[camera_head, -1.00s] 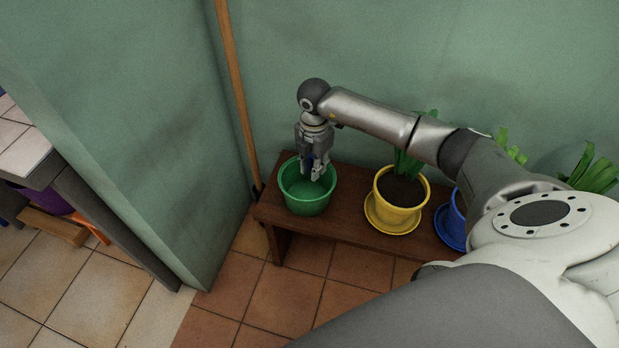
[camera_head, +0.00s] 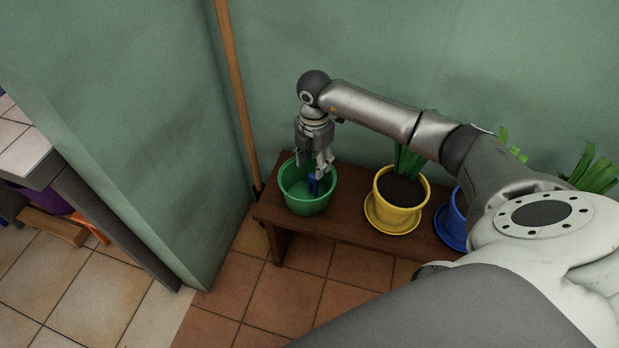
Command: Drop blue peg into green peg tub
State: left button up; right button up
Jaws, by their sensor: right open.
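The green tub (camera_head: 306,204) stands at the left end of a dark wooden bench. My right gripper (camera_head: 312,168) points down over the tub and is open. My left gripper is not in view.
On the bench (camera_head: 345,229), a yellow pot (camera_head: 402,187) with a plant stands right of the tub, then a blue pot (camera_head: 455,215) partly behind my arm. A wooden pole (camera_head: 237,90) leans in the wall corner.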

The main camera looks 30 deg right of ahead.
notch_tip(320, 180, up, 10)
dwell(0.3)
dwell(0.3)
